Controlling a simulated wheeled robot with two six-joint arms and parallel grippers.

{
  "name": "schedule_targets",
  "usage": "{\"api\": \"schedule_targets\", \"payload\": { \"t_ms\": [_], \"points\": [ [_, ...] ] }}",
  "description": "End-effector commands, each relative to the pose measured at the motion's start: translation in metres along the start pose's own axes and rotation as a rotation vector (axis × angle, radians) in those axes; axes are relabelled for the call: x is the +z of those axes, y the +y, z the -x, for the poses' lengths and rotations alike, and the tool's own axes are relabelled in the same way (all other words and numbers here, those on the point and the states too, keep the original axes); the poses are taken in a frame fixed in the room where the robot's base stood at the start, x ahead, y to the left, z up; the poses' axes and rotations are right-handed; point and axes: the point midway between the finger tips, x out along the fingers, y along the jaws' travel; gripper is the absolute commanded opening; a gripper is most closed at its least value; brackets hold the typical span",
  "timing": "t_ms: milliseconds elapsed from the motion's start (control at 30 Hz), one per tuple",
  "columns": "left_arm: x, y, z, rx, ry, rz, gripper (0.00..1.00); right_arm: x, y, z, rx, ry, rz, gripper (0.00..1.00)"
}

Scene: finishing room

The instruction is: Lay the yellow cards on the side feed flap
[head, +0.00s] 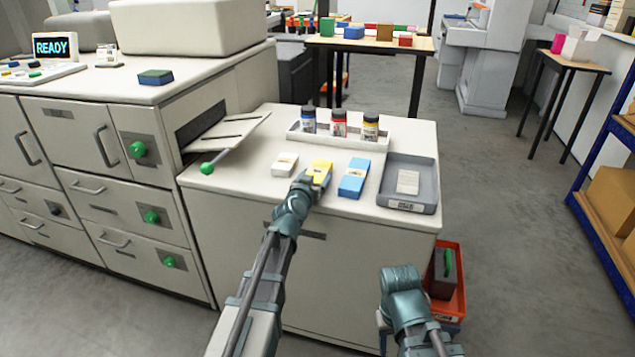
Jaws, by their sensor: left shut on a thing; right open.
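The yellow cards (321,167) are a small stack on the white counter, between a white stack and a blue stack. My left gripper (312,183) is at their near end, shut on them; its fingers partly hide them. I cannot tell if the cards are lifted off the counter. The side feed flap (228,134) is a pale tilted panel with dark guide lines, folded out from a slot in the machine's side, left of the cards. Nothing lies on it. My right gripper (402,280) is open, low in front of the counter's right side; its fingers are hard to see.
A green-knobbed lever (207,168) sticks out below the flap. The white stack (285,164), blue stack (353,178) and grey tray (412,166) flank the cards. A bottle rack (350,139) stands behind. A red bin (446,285) is on the right.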

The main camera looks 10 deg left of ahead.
Motion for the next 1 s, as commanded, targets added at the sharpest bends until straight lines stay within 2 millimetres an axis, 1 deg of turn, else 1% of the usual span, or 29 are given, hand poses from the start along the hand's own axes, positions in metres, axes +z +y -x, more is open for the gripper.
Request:
{"api": "schedule_targets", "payload": {
  "t_ms": [167,300,333,400,467,667,767,867,1000],
  "points": [
    [-0.002,0.000,0.000,0.000,0.000,0.000,0.06,0.000,0.000,0.002,0.000,0.000,0.000,0.50],
    [0.003,0.000,-0.001,0.000,0.000,0.000,0.06,0.000,0.000,-0.003,0.000,0.000,0.000,0.50],
    [0.002,0.000,0.000,0.000,0.000,0.000,0.78,0.000,0.000,-0.002,0.000,0.000,0.000,0.50],
    [0.001,0.000,0.000,0.000,0.000,0.000,0.91,0.000,0.000,-0.001,0.000,0.000,0.000,0.50],
    [0.001,0.000,0.000,0.000,0.000,0.000,1.00,0.000,0.000,-0.001,0.000,0.000,0.000,0.50],
    [0.001,0.000,0.000,0.000,0.000,0.000,1.00,0.000,0.000,-0.001,0.000,0.000,0.000,0.50],
    [-0.003,0.000,0.000,0.000,0.000,0.000,1.00,0.000,0.000,0.003,0.000,0.000,0.000,0.50],
    [-0.002,0.001,0.014,0.000,0.000,0.001,1.00,0.000,0.000,0.004,0.000,0.000,0.000,0.50],
    [-0.003,0.001,0.044,0.000,0.000,0.000,1.00,0.001,0.001,0.009,0.000,0.000,0.000,0.50]
  ]
}}
